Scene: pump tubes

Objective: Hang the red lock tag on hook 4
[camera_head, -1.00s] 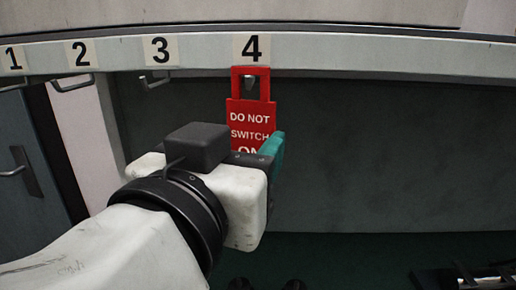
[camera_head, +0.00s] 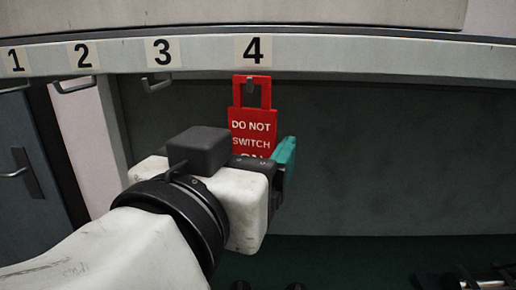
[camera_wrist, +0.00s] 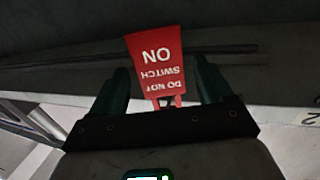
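The red lock tag (camera_head: 252,125) hangs upright below the number 4 label, with "DO NOT SWITCH" readable in the head view. Hook 4 (camera_head: 250,87) shows inside the opening of its loop, and the loop's top bar is up at the hook. My gripper (camera_head: 265,155) is just below and in front of the tag, covering its lower edge. In the wrist view, the tag (camera_wrist: 155,55) appears upside down between the two green fingers of my gripper (camera_wrist: 162,68). The fingers are spread, with gaps on both sides of the tag.
Hook 3 (camera_head: 155,83), hook 2 (camera_head: 75,85) and hook 1 (camera_head: 12,88) are empty along the pale rail (camera_head: 380,58). A dark panel (camera_head: 400,160) lies behind the tag. The space right of my gripper is clear.

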